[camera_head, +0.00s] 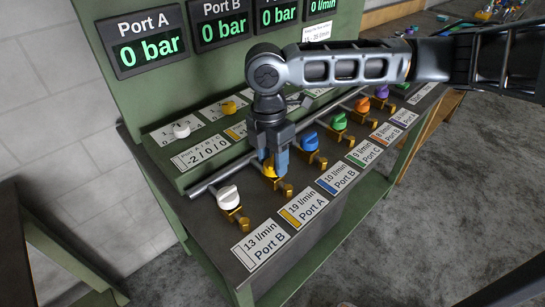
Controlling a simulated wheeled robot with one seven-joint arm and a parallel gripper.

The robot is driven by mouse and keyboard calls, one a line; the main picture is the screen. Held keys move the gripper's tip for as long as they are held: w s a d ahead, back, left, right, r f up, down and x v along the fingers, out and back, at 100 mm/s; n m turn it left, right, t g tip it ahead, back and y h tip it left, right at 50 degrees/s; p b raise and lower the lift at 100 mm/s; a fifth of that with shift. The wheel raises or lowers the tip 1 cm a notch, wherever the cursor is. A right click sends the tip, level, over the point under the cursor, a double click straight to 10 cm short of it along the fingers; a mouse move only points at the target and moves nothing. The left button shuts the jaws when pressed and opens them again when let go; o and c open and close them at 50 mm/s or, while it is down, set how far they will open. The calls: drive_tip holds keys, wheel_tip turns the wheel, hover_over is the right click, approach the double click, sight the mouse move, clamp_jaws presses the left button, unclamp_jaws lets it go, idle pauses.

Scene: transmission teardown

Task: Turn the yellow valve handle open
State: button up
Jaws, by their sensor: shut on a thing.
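The yellow valve handle (270,170) sits on a brass valve in the front row, behind the yellow-marked label "19 l/min Port A" (303,208). My gripper (273,163) points down over it, and its blue fingers are shut on the handle. The fingers and wrist hide much of the handle, so its exact angle is unclear. The Port A display (148,46) above reads 0 bar.
A white handle (228,197) stands to the left in the same row. Blue (310,141), green (339,121) and orange (362,105) handles stand to the right. White (181,130) and yellow (229,108) knobs sit on the panel behind. The front floor is clear.

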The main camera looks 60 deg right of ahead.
sight(269, 163)
drive_tip(key=n, duration=0.5)
drive_tip(key=shift+a+n, duration=0.1)
drive_tip(key=shift+n, duration=0.2)
drive_tip(key=n+b, duration=0.1)
drive_tip(key=n, duration=0.4)
drive_tip(key=shift+h, duration=0.4)
drive_tip(key=shift+n, duration=0.3)
drive_tip(key=o, duration=1.1)
drive_tip(key=shift+c, duration=0.2)
drive_tip(key=shift+w+a+r+b, duration=0.1)
drive_tip(key=shift+w+r+b, duration=0.05)
drive_tip(key=shift+r, duration=1.8)
drive_tip(key=shift+w+a+r+b, duration=0.1)
drive_tip(key=shift+r+b, duration=0.05)
drive_tip(key=shift+r, duration=1.8)
